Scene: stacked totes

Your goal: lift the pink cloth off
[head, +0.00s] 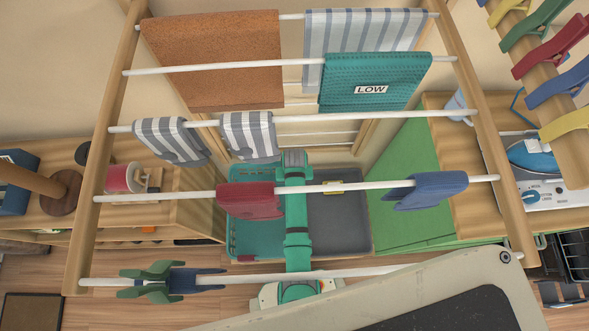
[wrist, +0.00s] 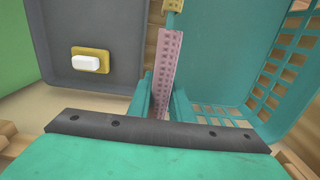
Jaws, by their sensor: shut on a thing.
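The pink cloth (wrist: 168,52) shows in the wrist view as a narrow, waffle-textured strip, seen nearly edge-on. Its near part lies between the two teal fingers of my gripper (wrist: 164,88), which is shut on it. A small yellow piece (wrist: 173,9) shows at the strip's far end; I cannot tell whether it is fixed to the cloth. In the head view my green arm reaches in between the rods, and the pink cloth and my fingertips are hidden there.
White rods carry a dark red cloth (head: 249,201), a blue cloth (head: 431,190), a teal cloth marked LOW (head: 388,92), striped cloths (head: 248,135) and a brown cloth (head: 212,60). Below are a teal tote (head: 240,240) and a grey tote (head: 345,232). A yellow-and-white block (wrist: 90,61) lies in the grey one.

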